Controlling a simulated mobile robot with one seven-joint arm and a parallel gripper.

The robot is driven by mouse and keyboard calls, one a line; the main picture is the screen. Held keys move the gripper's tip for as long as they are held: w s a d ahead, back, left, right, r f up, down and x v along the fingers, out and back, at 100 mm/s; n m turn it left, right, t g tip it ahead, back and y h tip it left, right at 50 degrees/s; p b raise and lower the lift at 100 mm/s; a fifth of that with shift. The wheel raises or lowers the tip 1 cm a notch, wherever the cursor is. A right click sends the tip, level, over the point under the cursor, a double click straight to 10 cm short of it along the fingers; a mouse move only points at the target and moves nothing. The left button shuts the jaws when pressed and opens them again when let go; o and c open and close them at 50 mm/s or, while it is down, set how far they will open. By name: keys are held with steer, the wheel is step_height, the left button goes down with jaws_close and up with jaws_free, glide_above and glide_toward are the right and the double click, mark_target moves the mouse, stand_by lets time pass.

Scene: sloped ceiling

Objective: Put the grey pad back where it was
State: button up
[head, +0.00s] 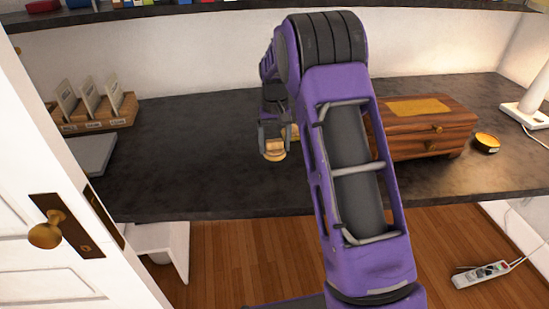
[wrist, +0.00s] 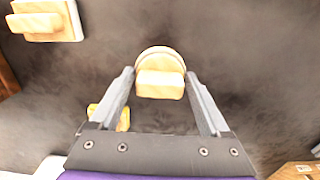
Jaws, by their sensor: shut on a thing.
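A flat grey slab (head: 92,155), which looks like the grey pad, lies on the left of the dark desk in the head view, partly hidden by the door. It cannot be made out in the wrist view. My gripper (head: 275,138) is well to the right of it, over the middle of the desk. In the wrist view my gripper (wrist: 160,73) is shut on a pale wooden stamp-like piece (wrist: 160,85) with a rounded base. The piece also shows in the head view (head: 273,154). Whether it touches the desk I cannot tell.
A wooden box (head: 430,145) and a yellow-topped tin (head: 487,142) stand on the right. A card rack (head: 98,118) stands at the left. Another wooden block (wrist: 50,20) and a yellowish piece (wrist: 95,112) lie nearby. The open door (head: 65,200) covers the left front. The desk left of my gripper looks clear.

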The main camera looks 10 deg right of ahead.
mark_target(275, 149)
steer(key=shift+f, duration=2.3)
steer(key=shift+f+b, duration=0.2)
steer(key=shift+b, duration=0.15)
steer(key=o, duration=1)
step_height(275, 149, up, 12)
steer(key=shift+r+p, duration=0.25)
steer(key=shift+p, duration=0.65)
